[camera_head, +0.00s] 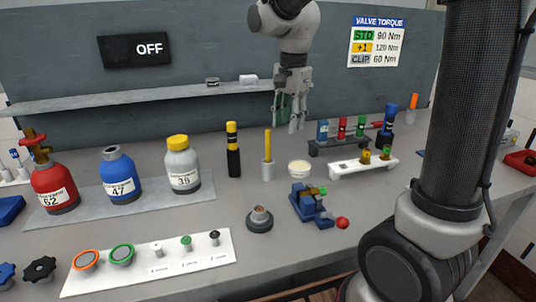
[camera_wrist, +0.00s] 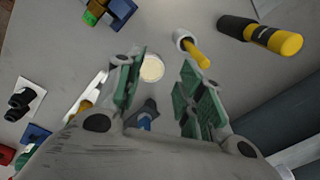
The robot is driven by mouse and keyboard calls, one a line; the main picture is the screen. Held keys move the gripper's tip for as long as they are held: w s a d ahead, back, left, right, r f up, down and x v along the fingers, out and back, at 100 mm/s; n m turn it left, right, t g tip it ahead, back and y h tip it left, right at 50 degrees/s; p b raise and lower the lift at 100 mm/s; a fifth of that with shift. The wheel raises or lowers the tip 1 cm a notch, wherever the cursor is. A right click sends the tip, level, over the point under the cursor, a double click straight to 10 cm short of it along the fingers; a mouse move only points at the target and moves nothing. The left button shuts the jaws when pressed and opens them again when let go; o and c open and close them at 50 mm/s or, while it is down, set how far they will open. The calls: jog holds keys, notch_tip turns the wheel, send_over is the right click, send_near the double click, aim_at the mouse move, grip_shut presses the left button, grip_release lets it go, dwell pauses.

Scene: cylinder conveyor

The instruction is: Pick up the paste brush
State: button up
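The paste brush seems to be the slim yellow handle (camera_head: 268,143) standing upright in a small grey cup (camera_head: 268,170) mid-bench; its lower end is hidden in the cup. In the wrist view the yellow handle (camera_wrist: 196,53) shows ahead of the fingers, toward the right one. My gripper (camera_head: 294,125) hangs above the bench, a little right of the handle and apart from it. In the wrist view my gripper (camera_wrist: 160,95) has its green-padded fingers spread wide with nothing held between them.
A round tub of pale paste (camera_head: 299,168) stands right of the cup. A black-and-yellow cylinder (camera_head: 233,150) stands to its left. A blue clamp-like fixture (camera_head: 309,203) is in front, a dark rack (camera_head: 340,145) to the right. A shelf (camera_head: 150,97) runs behind.

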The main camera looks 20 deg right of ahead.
aim_at(268, 150)
jog(key=w+a+f+m, duration=0.1)
jog(key=w+a, duration=0.1)
jog(key=w+a+f+m, duration=0.1)
jog(key=w+a+f, duration=0.1)
jog(key=shift+f+m+g, duration=0.1)
jog(key=shift+m+g, duration=0.3)
jog(key=f, duration=0.7)
jog(key=shift+w+a+f, duration=0.2)
jog(key=shift+f, duration=0.2)
grip_shut()
